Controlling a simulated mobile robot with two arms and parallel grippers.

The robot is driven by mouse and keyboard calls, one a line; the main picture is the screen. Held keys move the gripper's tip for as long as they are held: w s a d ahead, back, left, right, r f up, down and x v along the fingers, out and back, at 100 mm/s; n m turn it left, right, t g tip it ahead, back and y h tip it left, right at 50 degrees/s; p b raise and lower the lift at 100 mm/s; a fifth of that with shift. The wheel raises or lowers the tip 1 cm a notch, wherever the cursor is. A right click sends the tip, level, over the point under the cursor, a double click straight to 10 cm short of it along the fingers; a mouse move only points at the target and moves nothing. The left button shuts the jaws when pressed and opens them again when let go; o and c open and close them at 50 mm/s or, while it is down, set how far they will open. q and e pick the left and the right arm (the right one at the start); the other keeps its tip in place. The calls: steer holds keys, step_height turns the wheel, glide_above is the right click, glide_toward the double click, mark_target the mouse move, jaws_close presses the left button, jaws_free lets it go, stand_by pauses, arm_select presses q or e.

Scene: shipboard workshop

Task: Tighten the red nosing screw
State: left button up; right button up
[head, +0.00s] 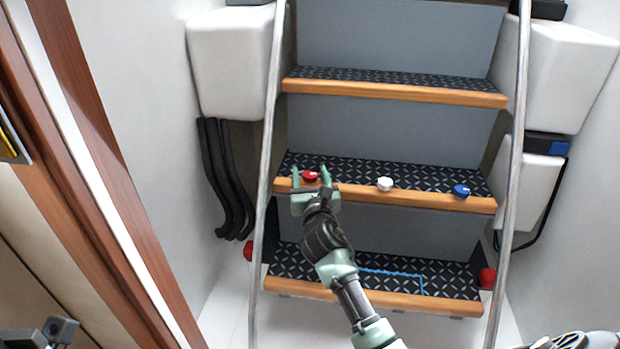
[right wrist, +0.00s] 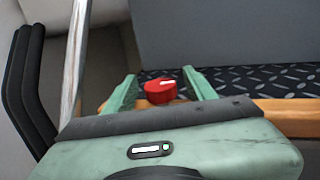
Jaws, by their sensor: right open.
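The red nosing screw (head: 310,176) is a round knob with a white mark, on the wooden nosing of the middle stair tread, toward its left end. My right gripper (head: 310,175) is at it, with one finger on each side. In the right wrist view the red screw (right wrist: 160,90) sits between the two open fingers (right wrist: 161,92), with a visible gap on both sides. My left gripper is not clearly shown; only a grey part shows at the head view's bottom left corner.
A white knob (head: 385,184) and a blue knob (head: 461,191) sit on the same tread to the right. Metal handrails (head: 267,150) (head: 514,150) flank the stairs. Black hoses (head: 222,180) hang at left. A blue line (head: 400,273) lies on the lower tread.

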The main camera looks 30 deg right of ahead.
jaws_close()
